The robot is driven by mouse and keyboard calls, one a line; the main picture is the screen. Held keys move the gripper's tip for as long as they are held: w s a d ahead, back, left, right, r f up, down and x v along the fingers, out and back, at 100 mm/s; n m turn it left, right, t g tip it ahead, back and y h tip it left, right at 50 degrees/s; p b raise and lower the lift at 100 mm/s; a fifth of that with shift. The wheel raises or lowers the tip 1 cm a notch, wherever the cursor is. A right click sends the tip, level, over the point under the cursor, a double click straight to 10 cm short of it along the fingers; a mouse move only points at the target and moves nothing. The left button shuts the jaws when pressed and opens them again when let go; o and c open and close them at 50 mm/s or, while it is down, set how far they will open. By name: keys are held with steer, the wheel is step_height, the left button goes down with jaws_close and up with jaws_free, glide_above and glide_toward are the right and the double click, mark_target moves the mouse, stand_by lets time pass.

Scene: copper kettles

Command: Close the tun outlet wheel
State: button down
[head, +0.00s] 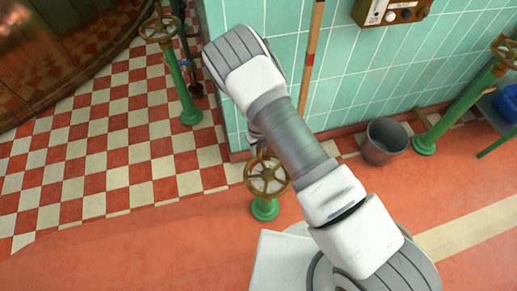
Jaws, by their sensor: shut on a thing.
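A brass-brown spoked hand wheel (267,178) sits on a short green stand with a round flange on the floor, near the corner of the tiled wall. My gripper (258,148) reaches down to the far rim of this wheel and is shut on it. My arm hides most of the gripper, and the fingertips show only as a small dark patch. No label shows which wheel is the tun outlet wheel.
Another hand wheel on a green post (160,28) stands upper left by a copper vessel (45,55). A third wheel (505,52) tops a slanting green pipe at right. A grey bucket (384,141) stands by the wall. Red floor (130,260) is clear at lower left.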

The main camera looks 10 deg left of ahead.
steer(key=shift+w+d, duration=0.15)
steer(key=shift+d, duration=0.1)
steer(key=c, duration=0.6)
jaws_free()
steer(key=shift+a, duration=0.1)
steer(key=shift+a+r, duration=0.1)
steer(key=shift+r, duration=0.05)
step_height(320, 180, up, 17)
steer(key=p, duration=0.5)
